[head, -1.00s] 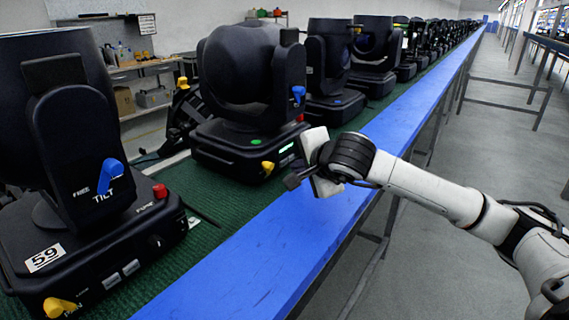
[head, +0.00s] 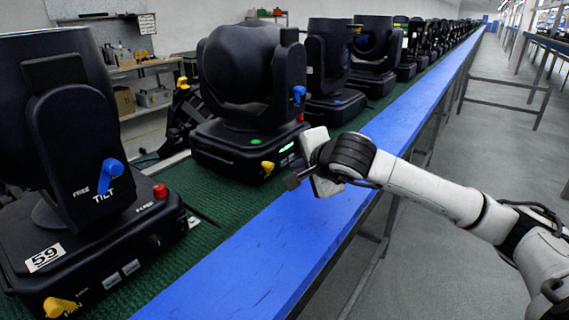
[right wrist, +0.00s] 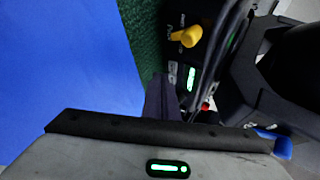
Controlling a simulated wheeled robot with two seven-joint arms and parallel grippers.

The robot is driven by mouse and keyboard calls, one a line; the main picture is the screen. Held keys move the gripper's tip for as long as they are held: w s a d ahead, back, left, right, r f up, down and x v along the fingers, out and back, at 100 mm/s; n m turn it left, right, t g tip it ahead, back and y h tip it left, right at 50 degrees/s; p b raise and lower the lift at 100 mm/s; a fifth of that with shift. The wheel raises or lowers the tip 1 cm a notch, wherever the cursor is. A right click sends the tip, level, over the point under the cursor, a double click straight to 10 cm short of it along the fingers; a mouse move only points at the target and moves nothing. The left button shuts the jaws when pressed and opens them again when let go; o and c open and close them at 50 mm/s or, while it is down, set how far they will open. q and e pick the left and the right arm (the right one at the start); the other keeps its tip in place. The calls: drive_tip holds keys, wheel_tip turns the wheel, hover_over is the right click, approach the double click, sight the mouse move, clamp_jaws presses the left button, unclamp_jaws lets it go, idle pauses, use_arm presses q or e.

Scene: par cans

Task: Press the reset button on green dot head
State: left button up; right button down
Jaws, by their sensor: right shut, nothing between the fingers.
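The green dot head is a black moving-head lamp (head: 240,75) with a green dot (head: 256,141) on its base. Its front has a yellow lever (head: 267,166) and a lit green display (head: 286,148). A small red button (head: 300,118) shows at its right end, just above my right gripper's pale body. My left gripper is out of view.
A nearer black head labelled 59 (head: 44,257) stands at left, with its own red button (head: 160,191) and blue tilt lever (head: 110,172). More heads line the green mat (head: 185,235) to the right. The blue bench edge (head: 250,260) is clear in front.

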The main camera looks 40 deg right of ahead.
drive_tip(key=shift+w, duration=0.15)
idle(0.3)
drive_tip(key=shift+w+a, duration=0.1)
drive_tip(key=shift+w, duration=0.15)
drive_tip(key=shift+w+a, duration=0.1)
drive_tip(key=shift+w, duration=0.3)
idle(0.6)
drive_tip(key=shift+s+b, duration=0.1)
drive_tip(key=shift+b, duration=0.2)
drive_tip(key=shift+s+f+b, duration=0.15)
drive_tip(key=shift+s+b, duration=0.2)
drive_tip(key=shift+b, duration=0.1)
drive_tip(key=shift+s+d, duration=0.2)
drive_tip(key=shift+s, duration=0.1)
